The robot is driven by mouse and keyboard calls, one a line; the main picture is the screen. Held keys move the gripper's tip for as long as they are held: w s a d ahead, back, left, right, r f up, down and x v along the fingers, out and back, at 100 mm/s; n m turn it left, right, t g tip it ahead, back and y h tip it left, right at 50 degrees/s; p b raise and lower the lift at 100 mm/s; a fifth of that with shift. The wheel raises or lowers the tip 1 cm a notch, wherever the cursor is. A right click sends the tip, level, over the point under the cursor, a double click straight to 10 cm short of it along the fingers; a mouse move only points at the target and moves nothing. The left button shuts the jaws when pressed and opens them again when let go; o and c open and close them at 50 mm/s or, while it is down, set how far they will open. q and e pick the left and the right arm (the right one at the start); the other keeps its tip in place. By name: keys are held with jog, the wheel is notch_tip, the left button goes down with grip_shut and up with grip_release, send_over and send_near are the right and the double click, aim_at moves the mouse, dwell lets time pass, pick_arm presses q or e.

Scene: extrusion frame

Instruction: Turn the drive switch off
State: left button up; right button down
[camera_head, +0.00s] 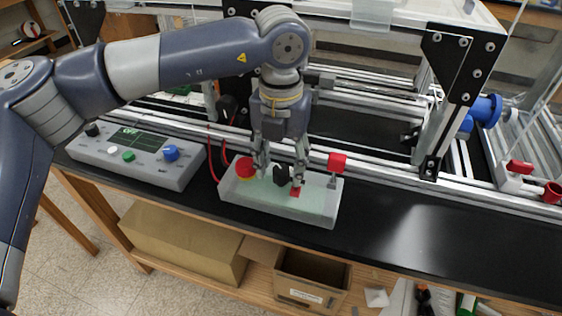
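A grey switch box with a pale green top (313,204) sits on the black bench top. It carries a red mushroom button (246,168) at its left, a black rotary knob (281,175) in the middle, a small red part (295,192) beside the knob, and a red-topped lever (337,162) at its right. Which control is the drive switch is not readable. My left gripper (280,178) points down over the box, its fingers apart on either side of the black knob. Whether they touch it cannot be told. My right gripper is out of view.
A control box (178,179) with a small screen and knobs stands left of the switch box. The aluminium extrusion frame (437,140) stands close behind. A red valve handle (520,167) is at far right. The bench top right of the switch box is clear.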

aim_at(281, 170)
pick_arm(q)
jog(key=shift+r, duration=0.1)
notch_tip(281, 170, up, 12)
dwell(0.5)
